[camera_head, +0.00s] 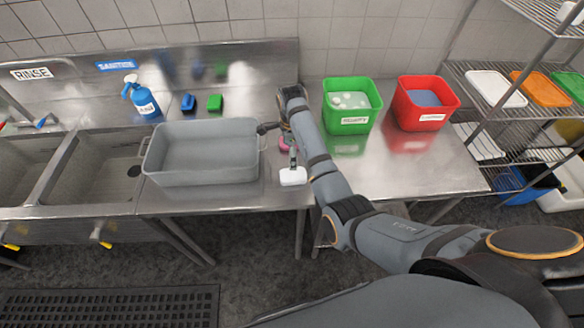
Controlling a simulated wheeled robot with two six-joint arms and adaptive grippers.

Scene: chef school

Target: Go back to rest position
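My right arm comes in from the lower right and reaches over the steel counter (440,180). Its gripper (263,128) is small and dark, close to the right rim of the grey tub (205,180). I cannot tell if it touches the rim or if its fingers are open or shut. My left gripper is not in view.
A green bin (350,120) and a red bin (428,118) stand right of my arm. A blue spray bottle (142,98), blue sponge (189,103) and green sponge (215,103) stand behind the tub. Sinks (95,170) lie left; a wire rack (490,120) stands right.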

